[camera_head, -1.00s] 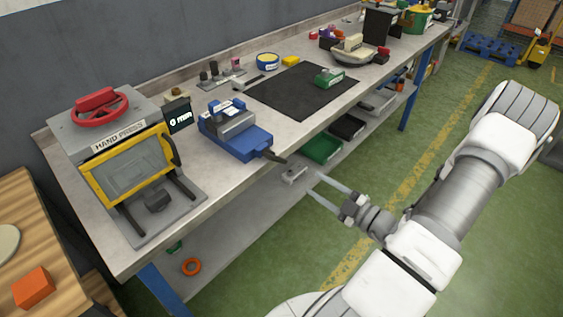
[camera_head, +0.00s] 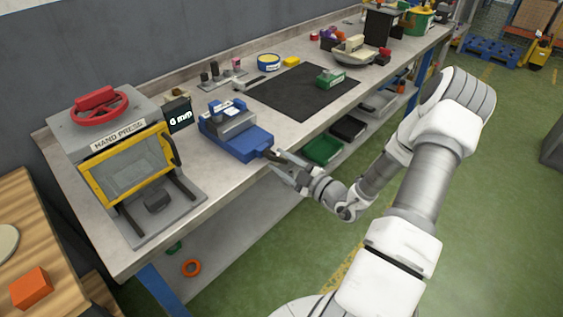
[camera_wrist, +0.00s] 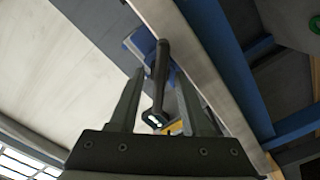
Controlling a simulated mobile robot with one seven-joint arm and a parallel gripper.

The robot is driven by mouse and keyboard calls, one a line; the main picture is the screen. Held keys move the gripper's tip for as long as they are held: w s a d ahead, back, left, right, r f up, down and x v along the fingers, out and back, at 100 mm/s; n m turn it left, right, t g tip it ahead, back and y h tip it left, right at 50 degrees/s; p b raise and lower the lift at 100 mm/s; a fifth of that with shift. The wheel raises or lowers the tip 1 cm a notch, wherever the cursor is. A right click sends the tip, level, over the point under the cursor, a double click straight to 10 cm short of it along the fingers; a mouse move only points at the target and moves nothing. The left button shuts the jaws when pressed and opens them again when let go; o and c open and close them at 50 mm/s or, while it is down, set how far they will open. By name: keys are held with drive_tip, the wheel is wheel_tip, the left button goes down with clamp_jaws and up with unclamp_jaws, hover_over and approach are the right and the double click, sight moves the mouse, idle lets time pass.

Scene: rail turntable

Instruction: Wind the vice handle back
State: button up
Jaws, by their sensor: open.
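The blue vice (camera_head: 236,133) sits on the workbench near its front edge, right of the hand press. Its dark handle (camera_wrist: 160,75) shows in the wrist view, pointing from the blue vice body (camera_wrist: 142,42) toward my gripper. My gripper (camera_head: 277,163) is at the front of the vice in the head view, at the handle. In the wrist view the two fingers of my gripper (camera_wrist: 157,95) stand open, one on each side of the handle. Gaps show between the handle and the fingers. In the head view the handle is mostly hidden by the fingers.
The workbench edge (camera_wrist: 195,55) runs close beside the right finger in the wrist view. A hand press (camera_head: 120,160) stands left of the vice. A black mat (camera_head: 290,95) with a green block (camera_head: 330,78) lies to the right. Green floor is free in front.

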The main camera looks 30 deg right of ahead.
clamp_jaws()
